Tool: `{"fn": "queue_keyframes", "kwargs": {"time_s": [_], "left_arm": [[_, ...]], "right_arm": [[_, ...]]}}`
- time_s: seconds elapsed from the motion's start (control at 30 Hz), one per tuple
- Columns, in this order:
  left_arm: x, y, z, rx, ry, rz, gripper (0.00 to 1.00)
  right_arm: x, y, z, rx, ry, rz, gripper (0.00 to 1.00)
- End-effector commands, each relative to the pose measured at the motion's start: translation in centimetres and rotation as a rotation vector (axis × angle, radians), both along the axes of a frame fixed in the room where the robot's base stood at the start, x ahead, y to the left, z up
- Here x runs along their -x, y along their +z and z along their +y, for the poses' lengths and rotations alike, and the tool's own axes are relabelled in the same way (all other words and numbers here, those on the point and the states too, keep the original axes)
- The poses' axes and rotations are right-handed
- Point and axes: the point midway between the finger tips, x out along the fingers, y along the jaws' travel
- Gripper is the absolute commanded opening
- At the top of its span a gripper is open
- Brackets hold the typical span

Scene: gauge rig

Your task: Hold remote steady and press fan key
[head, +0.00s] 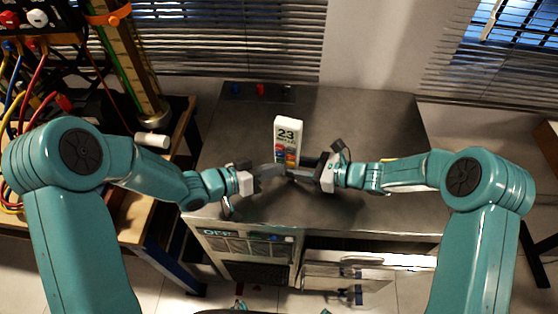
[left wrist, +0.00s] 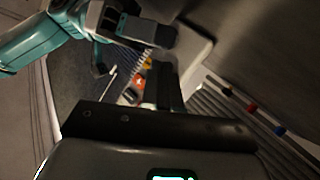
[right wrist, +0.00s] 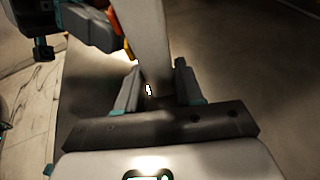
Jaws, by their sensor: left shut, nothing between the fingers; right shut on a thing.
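The white remote (head: 288,128) stands upright on the metal bench top, its display reading 23 above several coloured keys (head: 285,154). My right gripper (head: 297,173) is shut on the remote's lower part, coming from the right. The right wrist view shows the remote (right wrist: 143,35) between its fingers (right wrist: 155,92). My left gripper (head: 277,170) is shut and empty, its tips close in front of the lower keys. In the left wrist view its fingers (left wrist: 166,82) are beside red and orange keys (left wrist: 140,82); I cannot tell whether they touch. The fan key's marking is too small to read.
The metal bench top (head: 380,130) is clear around the remote. Small red and dark knobs (head: 261,89) sit at its back edge. A wooden cart (head: 180,135) with cables and a tall gauge column (head: 135,60) stands at left. Slatted blinds are behind.

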Motion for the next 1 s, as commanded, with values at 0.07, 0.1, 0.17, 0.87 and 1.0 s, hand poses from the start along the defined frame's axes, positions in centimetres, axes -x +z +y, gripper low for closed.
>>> {"fn": "queue_keyframes", "kwargs": {"time_s": [0.07,0.1,0.17,0.87,1.0], "left_arm": [[-0.1,0.0,-0.1,0.000,0.000,0.000,0.00],[-0.1,0.0,-0.1,0.001,-0.001,0.000,0.00],[-0.2,0.0,-0.1,0.001,-0.001,0.000,0.00],[0.8,0.1,0.2,0.001,0.001,0.000,0.00],[1.3,0.1,0.3,0.001,0.000,-0.001,0.00]], "right_arm": [[0.0,0.0,0.0,0.000,0.000,0.000,0.19],[0.0,0.0,0.0,0.000,0.000,0.000,0.19],[0.0,0.0,0.0,0.000,0.000,0.000,0.19],[0.0,0.0,0.0,0.000,0.001,0.000,0.19],[0.0,0.0,0.0,0.000,0.001,0.000,0.19]]}}
